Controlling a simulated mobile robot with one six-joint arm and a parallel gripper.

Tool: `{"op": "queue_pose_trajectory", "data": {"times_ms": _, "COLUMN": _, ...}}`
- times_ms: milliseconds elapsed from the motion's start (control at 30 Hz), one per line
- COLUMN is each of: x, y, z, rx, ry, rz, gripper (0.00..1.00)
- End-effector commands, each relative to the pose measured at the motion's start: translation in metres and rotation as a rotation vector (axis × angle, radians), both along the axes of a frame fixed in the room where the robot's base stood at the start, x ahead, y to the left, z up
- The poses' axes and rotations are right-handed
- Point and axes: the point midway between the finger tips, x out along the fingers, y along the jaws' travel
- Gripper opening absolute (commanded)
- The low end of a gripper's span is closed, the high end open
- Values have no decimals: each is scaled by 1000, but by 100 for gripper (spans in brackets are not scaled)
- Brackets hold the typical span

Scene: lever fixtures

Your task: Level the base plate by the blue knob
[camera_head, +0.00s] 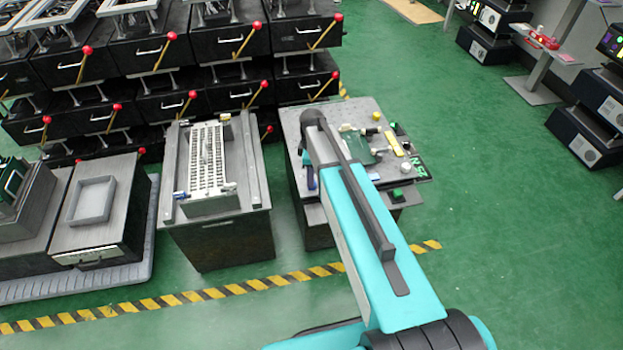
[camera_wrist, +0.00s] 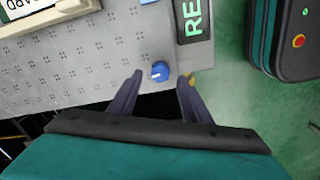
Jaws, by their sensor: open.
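The blue knob (camera_wrist: 160,71) is small, with a white mark, at the near edge of the grey dotted base plate (camera_wrist: 70,68) in the wrist view. My gripper (camera_wrist: 160,77) is open, with one dark fingertip on each side of the knob in that picture. A gap shows between each fingertip and the knob, and the height of the tips over it is unclear. In the head view the grey-topped bench (camera_head: 293,122) is partly covered by my arm, which hides my gripper. I cannot tell the plate's tilt.
A dark panel with green lettering (camera_wrist: 195,18) lies right of the knob. A pale labelled box (camera_wrist: 45,17) is at the upper left. A neighbouring bench (camera_head: 222,235) stands left in the head view.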

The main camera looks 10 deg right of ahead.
Motion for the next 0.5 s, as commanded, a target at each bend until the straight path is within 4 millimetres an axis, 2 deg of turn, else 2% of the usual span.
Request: {"op": "queue_pose_trajectory", "data": {"times_ms": 500, "x": 0, "y": 0, "z": 72, "rx": 1, "ry": -4, "rz": 0, "gripper": 45}}
